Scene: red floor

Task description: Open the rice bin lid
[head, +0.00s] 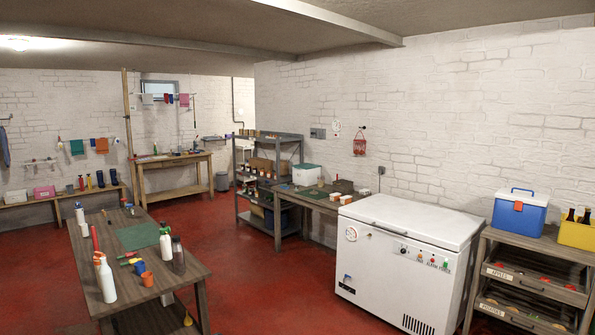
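I cannot tell which container, if any, is the rice bin. A small grey bin (221,181) stands on the floor at the back, beside the wooden workbench; its top is too small to read. A white box (306,175) with a greenish top sits on the side table near the right wall. A large white chest freezer (405,255) stands at the right with its lid shut. Neither of my grippers is in view.
A wooden table (185,262) with bottles and tools stands at the front left. A wooden rack (535,275) with a blue cooler (520,212) is at the far right. A shelf unit (268,205) stands at the centre back. Red floor (275,290) is clear between table and freezer.

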